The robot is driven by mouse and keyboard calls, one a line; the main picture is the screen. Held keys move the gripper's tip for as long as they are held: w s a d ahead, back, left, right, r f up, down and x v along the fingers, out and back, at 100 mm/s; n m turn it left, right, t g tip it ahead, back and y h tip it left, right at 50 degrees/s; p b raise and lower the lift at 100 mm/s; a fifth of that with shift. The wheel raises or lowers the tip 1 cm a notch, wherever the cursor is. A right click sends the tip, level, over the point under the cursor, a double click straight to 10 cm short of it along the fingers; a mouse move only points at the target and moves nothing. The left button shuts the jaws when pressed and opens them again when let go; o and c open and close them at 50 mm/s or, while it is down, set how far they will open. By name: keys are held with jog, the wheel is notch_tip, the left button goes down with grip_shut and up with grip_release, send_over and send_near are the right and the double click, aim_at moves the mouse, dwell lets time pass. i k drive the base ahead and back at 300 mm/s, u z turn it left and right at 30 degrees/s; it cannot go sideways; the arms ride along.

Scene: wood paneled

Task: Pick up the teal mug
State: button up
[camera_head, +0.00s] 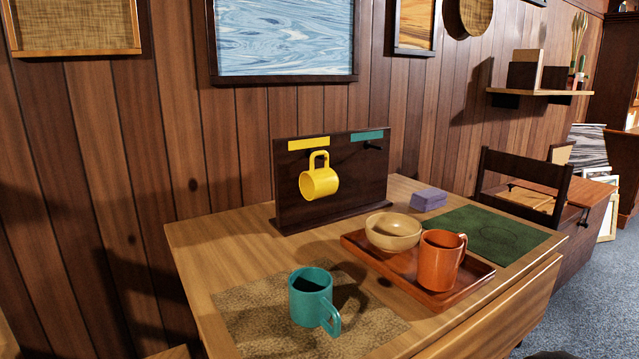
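The teal mug (309,297) stands upright on a tan woven placemat (246,308) at the front left of the wooden table. Its opening faces up and its handle points toward the lower right, toward the camera. Nothing touches the mug apart from the placemat under it. My gripper is not in view.
An orange mug (439,262) and a wooden bowl (393,233) stand on a brown tray (400,279) right of the teal mug. Behind, a yellow mug (318,183) hangs on a dark rack (352,182). A purple block (429,199) and green mat (490,237) lie farther right.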

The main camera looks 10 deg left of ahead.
aim_at(310, 290)
jog(key=u, duration=2.15)
jog(key=k, duration=0.8)
jog(key=u, duration=0.15)
